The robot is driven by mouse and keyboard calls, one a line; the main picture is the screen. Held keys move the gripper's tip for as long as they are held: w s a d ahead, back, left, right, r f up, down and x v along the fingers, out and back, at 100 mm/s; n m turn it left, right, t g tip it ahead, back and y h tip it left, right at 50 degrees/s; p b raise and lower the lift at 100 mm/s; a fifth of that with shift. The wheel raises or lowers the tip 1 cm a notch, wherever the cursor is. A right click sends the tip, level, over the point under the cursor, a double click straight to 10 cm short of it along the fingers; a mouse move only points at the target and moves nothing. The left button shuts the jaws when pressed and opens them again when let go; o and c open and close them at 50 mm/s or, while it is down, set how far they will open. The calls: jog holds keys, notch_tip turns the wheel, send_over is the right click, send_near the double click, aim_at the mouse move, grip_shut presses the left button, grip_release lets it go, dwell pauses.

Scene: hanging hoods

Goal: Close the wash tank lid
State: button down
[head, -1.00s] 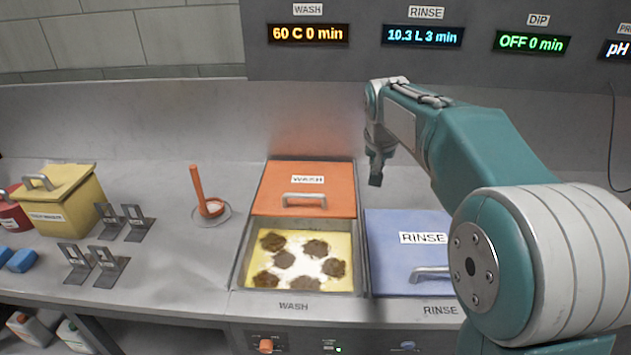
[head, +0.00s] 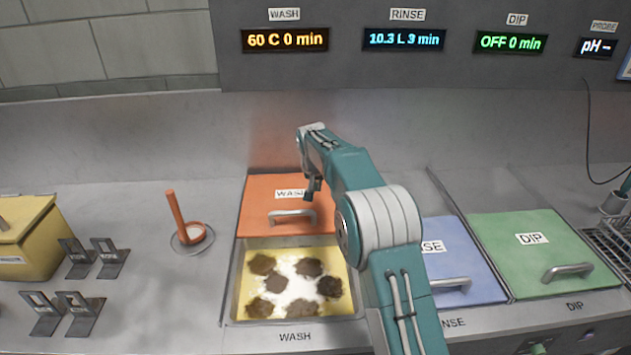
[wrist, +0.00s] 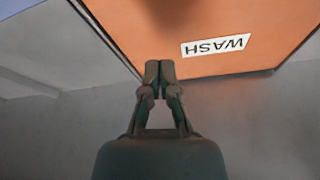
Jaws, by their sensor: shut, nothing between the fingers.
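The orange wash tank lid (head: 258,218) is slid back behind the tank, with a metal handle (head: 292,215) near its front edge. The wash tank (head: 229,295) stands uncovered in front of it, showing yellowish liquid with white foam and several brown clumps. My gripper (head: 312,192) is above the lid's right part, behind the handle in the head view. In the wrist view my gripper (wrist: 159,68) is shut and empty, with the lid (wrist: 150,30) and its WASH label beyond the fingertips. Whether the fingertips touch the lid is unclear.
The blue rinse lid (head: 455,262), partly hidden by my arm, and the green dip lid (head: 528,252) lie to the right. An orange-handled tool (head: 178,215) rests on a dish at left. Metal holders (head: 75,258) and a yellow box (head: 35,240) stand farther left.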

jog(key=x, duration=0.4)
jog(key=shift+a+f, duration=0.25)
jog(key=shift+a, duration=0.05)
jog(key=shift+s+a+f, duration=0.1)
jog(key=shift+s+f, duration=0.05)
jog(key=shift+s, duration=0.55)
jog(key=shift+s+f, duration=0.15)
jog(key=shift+s, duration=0.6)
jog(key=shift+s+a+f, duration=0.1)
jog(key=shift+s+a, duration=0.1)
jog(key=shift+s, duration=0.2)
